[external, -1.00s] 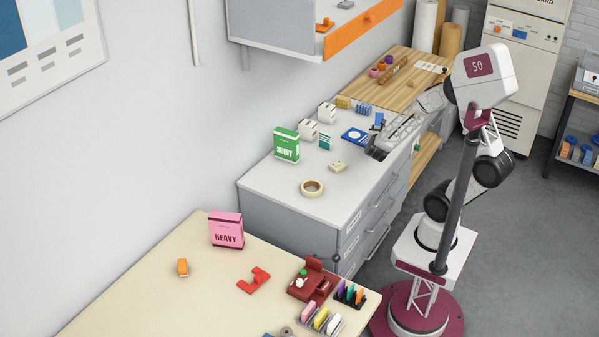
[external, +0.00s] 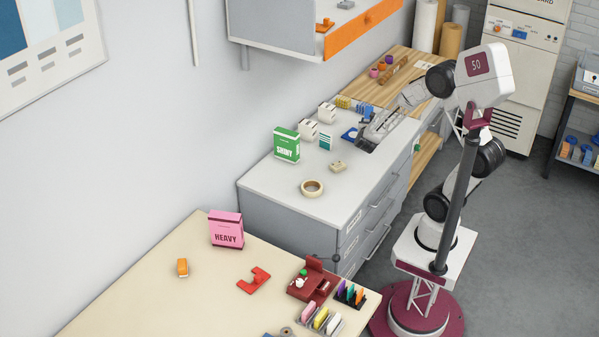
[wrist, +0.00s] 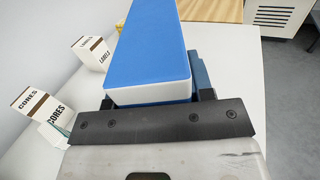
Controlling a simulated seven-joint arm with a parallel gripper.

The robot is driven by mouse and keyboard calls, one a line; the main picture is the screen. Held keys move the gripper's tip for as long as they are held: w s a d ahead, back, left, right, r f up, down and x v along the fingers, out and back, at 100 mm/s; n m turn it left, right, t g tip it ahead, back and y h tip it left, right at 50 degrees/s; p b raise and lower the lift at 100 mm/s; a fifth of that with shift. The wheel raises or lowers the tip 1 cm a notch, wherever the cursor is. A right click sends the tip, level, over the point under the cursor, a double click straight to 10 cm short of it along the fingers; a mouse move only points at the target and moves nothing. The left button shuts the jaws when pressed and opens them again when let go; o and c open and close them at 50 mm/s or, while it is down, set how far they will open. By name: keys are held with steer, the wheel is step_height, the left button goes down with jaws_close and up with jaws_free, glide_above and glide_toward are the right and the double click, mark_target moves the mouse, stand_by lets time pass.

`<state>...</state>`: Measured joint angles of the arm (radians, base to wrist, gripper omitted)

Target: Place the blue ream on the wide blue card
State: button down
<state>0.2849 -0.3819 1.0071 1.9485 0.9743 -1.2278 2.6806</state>
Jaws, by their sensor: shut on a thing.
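The blue ream (wrist: 150,45), a blue-topped slab with a white edge, fills the upper middle of the wrist view and points away from me. My gripper (wrist: 157,100) is shut on its near end.
White boxes (external: 308,131) stand along the wall side of the counter, with a green SHINY box (external: 286,145) nearer. A tape roll (external: 312,188) and a small beige block (external: 337,166) lie on the near part. The counter's front left is clear.

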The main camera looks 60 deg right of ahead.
steer(key=w+d, duration=0.3)
steer(key=w, duration=0.3)
steer(key=shift+w+d+f, duration=0.2)
steer(key=shift+f, duration=0.2)
steer(key=shift+f, duration=1.8)
steer(key=c, duration=0.5)
jaws_free()
steer(key=v, duration=1.2)
